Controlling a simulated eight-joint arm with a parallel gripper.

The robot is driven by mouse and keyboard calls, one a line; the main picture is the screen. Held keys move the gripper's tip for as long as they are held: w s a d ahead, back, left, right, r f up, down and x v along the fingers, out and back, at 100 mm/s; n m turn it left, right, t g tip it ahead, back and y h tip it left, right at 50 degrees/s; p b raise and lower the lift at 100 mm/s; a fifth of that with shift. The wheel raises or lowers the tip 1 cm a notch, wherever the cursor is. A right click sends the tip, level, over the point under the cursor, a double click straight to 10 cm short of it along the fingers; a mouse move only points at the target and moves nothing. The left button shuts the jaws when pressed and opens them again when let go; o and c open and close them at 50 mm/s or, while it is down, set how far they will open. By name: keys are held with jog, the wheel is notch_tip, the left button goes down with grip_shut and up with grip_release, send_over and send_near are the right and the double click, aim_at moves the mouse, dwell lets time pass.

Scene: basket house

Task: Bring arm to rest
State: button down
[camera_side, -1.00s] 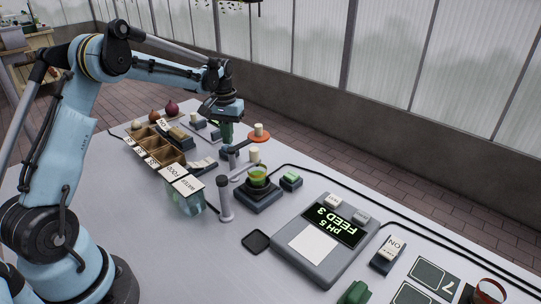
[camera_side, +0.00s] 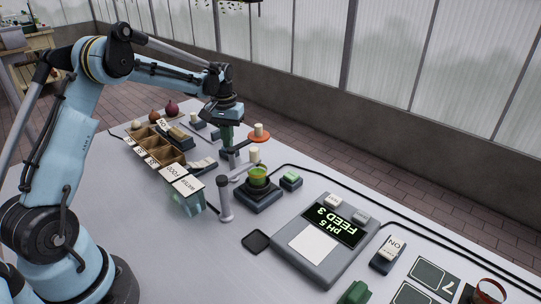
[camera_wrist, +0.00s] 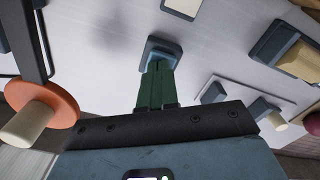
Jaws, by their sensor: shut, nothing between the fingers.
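My gripper (camera_side: 228,148) points down over the far part of the table, right of the wooden compartment box. Its green fingers (camera_wrist: 157,85) are together with nothing between them. In the wrist view the fingertips line up with a small blue-grey block (camera_wrist: 161,48) on the white table; I cannot tell whether they touch it. An orange disc with a cream knob (camera_side: 259,134) stands just right of the gripper; it also shows at left in the wrist view (camera_wrist: 46,112).
A wooden compartment box (camera_side: 172,153), clear labelled containers (camera_side: 187,195), a grey post (camera_side: 225,200) and a green-topped pot (camera_side: 258,178) stand nearby. A grey panel (camera_side: 318,262) reads "pH 5 FEED 3". Cables run along the far side.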

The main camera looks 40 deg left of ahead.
jog(key=shift+r, duration=0.85)
jog(key=shift+f, duration=0.4)
dwell(0.4)
jog(key=shift+f, duration=0.35)
jog(key=shift+f, duration=0.4)
jog(key=shift+r, duration=1.15)
dwell(0.4)
notch_tip(320, 180, up, 6)
dwell(0.6)
